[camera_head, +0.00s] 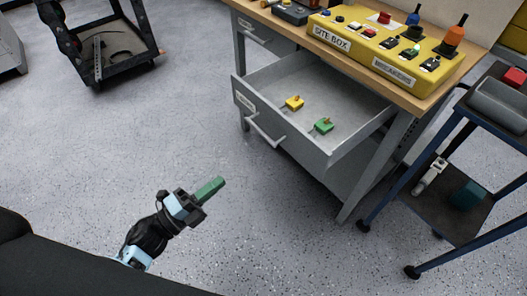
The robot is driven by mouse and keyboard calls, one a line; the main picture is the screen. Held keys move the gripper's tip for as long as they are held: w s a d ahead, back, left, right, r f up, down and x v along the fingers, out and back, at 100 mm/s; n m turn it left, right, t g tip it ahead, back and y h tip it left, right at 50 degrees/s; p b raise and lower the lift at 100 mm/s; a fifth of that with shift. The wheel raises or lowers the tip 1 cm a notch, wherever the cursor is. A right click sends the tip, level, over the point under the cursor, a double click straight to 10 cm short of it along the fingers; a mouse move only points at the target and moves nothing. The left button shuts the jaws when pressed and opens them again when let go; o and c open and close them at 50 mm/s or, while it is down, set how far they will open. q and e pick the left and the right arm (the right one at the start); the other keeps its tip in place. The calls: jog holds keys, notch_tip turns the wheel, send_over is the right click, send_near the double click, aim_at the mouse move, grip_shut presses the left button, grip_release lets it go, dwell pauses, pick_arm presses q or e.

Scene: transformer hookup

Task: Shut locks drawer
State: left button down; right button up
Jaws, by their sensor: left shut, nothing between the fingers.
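The locks drawer (282,144) is a grey metal drawer pulled far out from the workbench, with a bar handle (265,130) on its front. A small label on its front is too small to read. A yellow lock (293,103) and a green lock (323,125) lie inside it. My left gripper (215,186) has green fingers that are shut and empty. It is over the floor, in front of the drawer and to the left of and below the handle in the picture, clear of it. My right gripper is not in view.
The wooden workbench top (440,97) carries a yellow site box (385,46) with switches. A dark trolley (440,205) stands at the right and a black frame cart (110,45) at the upper left. The floor between is clear.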

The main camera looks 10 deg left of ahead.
pick_arm(q)
jog(key=p+x, duration=0.1)
jog(key=x, duration=1.3)
jog(key=shift+p, duration=0.35)
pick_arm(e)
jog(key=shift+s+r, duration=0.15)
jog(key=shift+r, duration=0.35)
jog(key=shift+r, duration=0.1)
